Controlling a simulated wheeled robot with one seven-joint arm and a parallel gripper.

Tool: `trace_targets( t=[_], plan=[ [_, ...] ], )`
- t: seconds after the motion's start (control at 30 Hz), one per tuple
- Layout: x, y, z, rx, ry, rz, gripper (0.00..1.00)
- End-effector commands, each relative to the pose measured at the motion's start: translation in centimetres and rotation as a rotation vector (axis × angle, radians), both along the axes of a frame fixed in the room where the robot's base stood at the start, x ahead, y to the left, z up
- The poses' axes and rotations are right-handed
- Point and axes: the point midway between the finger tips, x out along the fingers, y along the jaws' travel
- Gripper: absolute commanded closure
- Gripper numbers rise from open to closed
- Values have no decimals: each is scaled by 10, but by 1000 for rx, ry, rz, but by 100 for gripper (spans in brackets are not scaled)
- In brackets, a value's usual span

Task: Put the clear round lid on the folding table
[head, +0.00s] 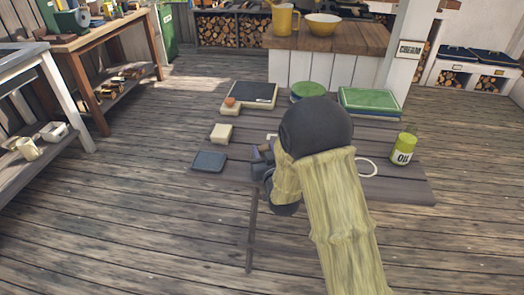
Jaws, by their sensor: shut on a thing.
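The dark wooden folding table (325,185) stands in the middle of the head view with several things on it. My gripper (263,154) is over the left middle part of its top, partly hidden by my arm. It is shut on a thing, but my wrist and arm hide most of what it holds. A small pale edge (272,136) shows just beyond the gripper. I cannot tell whether it is part of the clear round lid. A pale ring (367,167) shows right of my arm, partly hidden; I cannot tell what it is.
On the table are a dark tablet-like block (209,162), a cream block (221,133), a dark-topped scale (252,94), a green round item (307,91), a green rectangular box (370,102) and an oil can (403,149). A counter (330,38) stands behind. Floor at left is open.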

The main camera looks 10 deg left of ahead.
Motion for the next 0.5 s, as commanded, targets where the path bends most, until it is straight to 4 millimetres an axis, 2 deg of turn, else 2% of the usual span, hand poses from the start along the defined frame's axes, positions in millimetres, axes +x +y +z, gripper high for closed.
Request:
trace_targets(
  t=[0.27, 0.5],
  plan=[
    [26, 10, -22, 0, 0, 1, 88],
    [28, 10, -23, 0, 0, 0, 88]
  ],
)
